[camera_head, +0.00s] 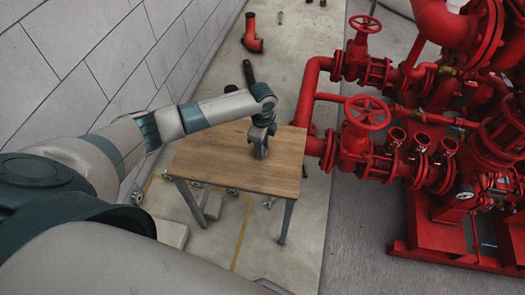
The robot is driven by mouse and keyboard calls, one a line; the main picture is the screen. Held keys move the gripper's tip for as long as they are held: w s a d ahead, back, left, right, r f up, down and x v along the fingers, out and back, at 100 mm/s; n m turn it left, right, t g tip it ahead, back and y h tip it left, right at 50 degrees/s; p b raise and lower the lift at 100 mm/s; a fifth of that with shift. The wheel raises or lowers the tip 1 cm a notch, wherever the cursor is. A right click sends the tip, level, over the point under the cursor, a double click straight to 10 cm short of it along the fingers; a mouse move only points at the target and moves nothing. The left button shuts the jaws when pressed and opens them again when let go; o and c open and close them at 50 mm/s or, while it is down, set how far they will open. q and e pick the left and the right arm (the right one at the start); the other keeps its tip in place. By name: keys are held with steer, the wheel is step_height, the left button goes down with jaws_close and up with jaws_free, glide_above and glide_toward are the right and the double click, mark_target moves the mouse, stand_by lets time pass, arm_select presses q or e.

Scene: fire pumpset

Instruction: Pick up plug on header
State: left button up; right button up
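My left arm reaches in from the left over the wooden table (205,165). The red pump pipework to the right carries a row of short upright outlets (422,141) with copper-coloured rims. I cannot clearly make out a plug on this header. My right gripper is not in view.
Red handwheel valves (367,113) stand close to the table's right edge. A grey block wall (80,60) runs along the left. Small metal parts (232,191) lie on the floor by the table.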

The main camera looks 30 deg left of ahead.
arm_select(q)
steer(key=shift+c, duration=1.4)
steer(key=shift+r, duration=0.1)
